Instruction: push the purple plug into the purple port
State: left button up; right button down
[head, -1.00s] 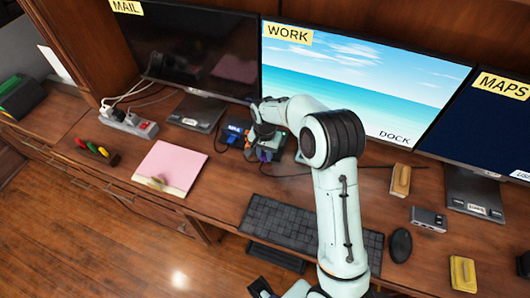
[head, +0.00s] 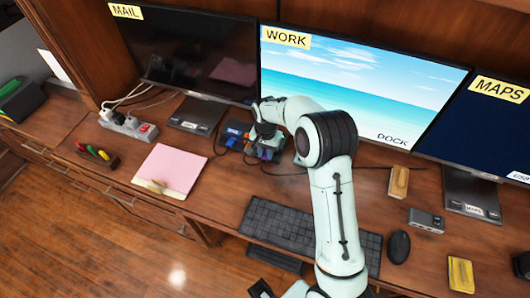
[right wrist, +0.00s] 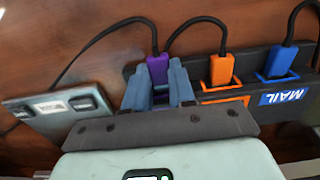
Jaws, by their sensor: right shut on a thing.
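The purple plug (right wrist: 157,69), with a black cable, shows in the right wrist view between the two blue-grey fingers of my right gripper (right wrist: 161,82). The gripper is shut on it, at the left end of the dark dock (right wrist: 268,62). In the head view my right gripper (head: 266,140) is at the dock below the WORK monitor. The fingers hide most of the purple port, so I cannot tell how far the plug is in. I do not make out my left gripper in the head view.
An orange plug (right wrist: 221,69) and a blue plug (right wrist: 281,62) sit along the dock to the right of my gripper. A grey box (right wrist: 62,110) lies on the left. The keyboard (head: 285,225) and pink pad (head: 171,167) are in front on the desk.

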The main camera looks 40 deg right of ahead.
jog(key=shift+w+d+p, duration=0.3)
jog(key=shift+d, duration=0.3)
jog(key=c, duration=0.9)
grip_release()
jog(key=shift+o, duration=0.2)
jog(key=shift+r, duration=0.1)
notch_tip(320, 180, up, 13)
jog(key=p, duration=0.1)
jog(key=shift+r, duration=0.15)
jog(key=shift+s+a, duration=0.1)
